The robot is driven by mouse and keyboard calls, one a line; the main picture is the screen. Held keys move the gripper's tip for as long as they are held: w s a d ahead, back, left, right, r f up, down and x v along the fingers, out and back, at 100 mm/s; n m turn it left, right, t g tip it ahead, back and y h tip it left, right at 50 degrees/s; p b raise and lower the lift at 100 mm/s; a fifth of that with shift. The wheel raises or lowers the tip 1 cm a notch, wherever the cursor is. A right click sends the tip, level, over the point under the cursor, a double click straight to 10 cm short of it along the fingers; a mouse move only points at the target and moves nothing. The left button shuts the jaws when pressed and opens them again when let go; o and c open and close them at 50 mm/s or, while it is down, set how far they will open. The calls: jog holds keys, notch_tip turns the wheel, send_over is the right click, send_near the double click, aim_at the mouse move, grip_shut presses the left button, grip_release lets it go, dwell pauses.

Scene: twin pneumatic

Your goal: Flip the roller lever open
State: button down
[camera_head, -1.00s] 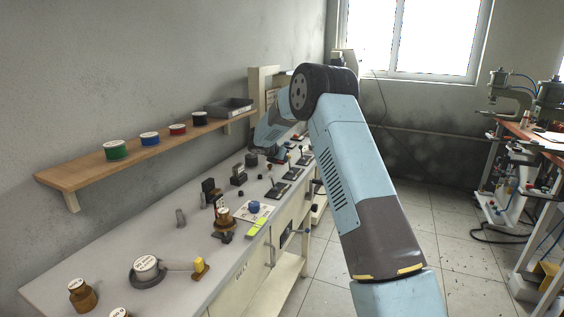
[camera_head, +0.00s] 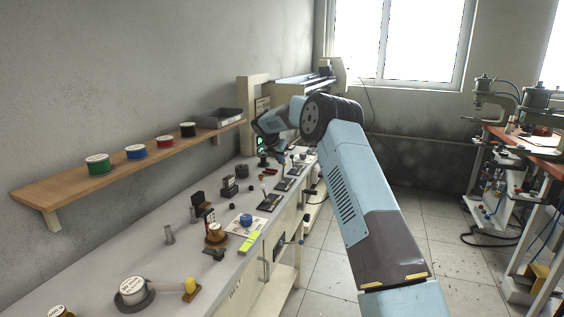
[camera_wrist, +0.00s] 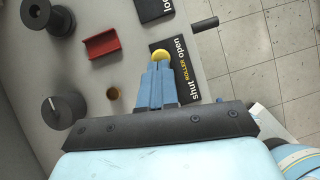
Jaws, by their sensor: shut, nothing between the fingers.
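In the wrist view, a black plate (camera_wrist: 184,76) lettered "shut ROLLER open" lies on the bench, with "open" at its upper end and "shut" at its lower end. A round yellow knob (camera_wrist: 160,54), apparently the roller lever's, shows beside the plate, near the "open" end. My gripper (camera_wrist: 159,66) is shut and empty, with its blue fingertips right at the knob in the picture. I cannot tell whether they touch. The lever's shaft is hidden. In the head view my arm reaches the bench's far end, where the fingers are too small to make out.
Another black label plate (camera_wrist: 155,8) is above. A dark handle (camera_wrist: 205,24) sticks out past the bench edge. A wooden shelf (camera_head: 75,186) runs along the wall.

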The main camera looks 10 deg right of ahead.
jog(key=shift+w+d+f, duration=0.1)
jog(key=shift+w+d, duration=0.1)
jog(key=shift+w, duration=0.25)
jog(key=shift+w+d, duration=0.15)
jog(key=shift+w, duration=0.3)
jog(key=shift+d, duration=0.15)
notch_tip(320, 180, up, 10)
jog(key=a, duration=0.2)
jog(key=shift+s+f, duration=0.15)
jog(key=shift+s, duration=0.3)
jog(key=shift+a, duration=0.1)
